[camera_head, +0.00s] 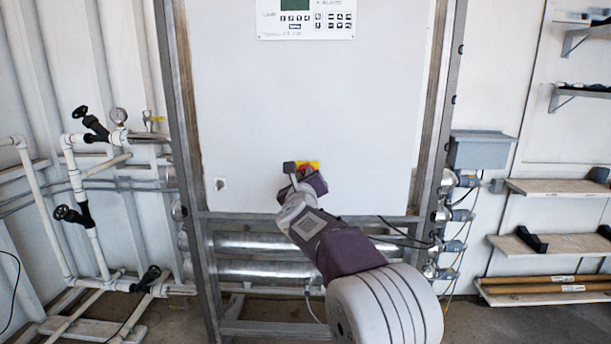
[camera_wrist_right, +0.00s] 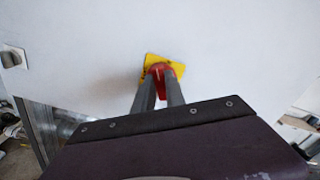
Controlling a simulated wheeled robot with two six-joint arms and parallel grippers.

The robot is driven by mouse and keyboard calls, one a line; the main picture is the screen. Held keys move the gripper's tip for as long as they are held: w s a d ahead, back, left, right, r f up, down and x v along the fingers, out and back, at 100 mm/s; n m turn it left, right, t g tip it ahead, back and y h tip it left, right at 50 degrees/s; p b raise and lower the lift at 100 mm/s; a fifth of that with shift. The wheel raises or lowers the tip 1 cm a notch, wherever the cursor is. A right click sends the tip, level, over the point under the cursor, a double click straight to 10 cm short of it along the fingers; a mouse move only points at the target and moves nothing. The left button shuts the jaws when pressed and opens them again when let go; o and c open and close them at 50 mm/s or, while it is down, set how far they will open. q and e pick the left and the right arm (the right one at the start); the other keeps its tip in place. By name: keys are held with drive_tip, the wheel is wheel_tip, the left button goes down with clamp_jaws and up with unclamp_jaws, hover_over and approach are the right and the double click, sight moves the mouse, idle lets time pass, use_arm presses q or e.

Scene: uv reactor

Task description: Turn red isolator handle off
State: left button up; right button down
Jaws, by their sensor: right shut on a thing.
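The red isolator handle (camera_wrist_right: 161,70) sits on a yellow plate (camera_wrist_right: 176,64) on the white cabinet panel. In the right wrist view, my right gripper (camera_wrist_right: 160,88) is shut on the red handle, with one grey finger on each side of it. In the head view, my right gripper (camera_head: 302,174) reaches up to the panel and hides most of the handle. A corner of the yellow plate (camera_head: 314,164) shows above it. The yellow plate looks tilted in the right wrist view. My left gripper is not in view.
The white cabinet panel (camera_head: 310,100) stands in a metal frame with a keypad display (camera_head: 306,19) at its top. A small latch (camera_head: 220,184) sits left of the handle. White pipes with black valves (camera_head: 95,125) stand at left. Shelves (camera_head: 556,187) stand at right.

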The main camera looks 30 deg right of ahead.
drive_tip(key=n+p, duration=0.1)
drive_tip(key=n, duration=0.3)
drive_tip(key=n+p, duration=0.1)
drive_tip(key=n, duration=0.3)
drive_tip(key=n+p, duration=0.1)
drive_tip(key=n, duration=0.2)
drive_tip(key=shift+w+a+f+n+p, duration=0.1)
drive_tip(key=shift+a+f+n+p, duration=0.1)
drive_tip(key=shift+f+n+p, duration=0.15)
drive_tip(key=shift+n, duration=0.25)
drive_tip(key=c, duration=1.4)
unclamp_jaws()
drive_tip(key=shift+f, duration=0.15)
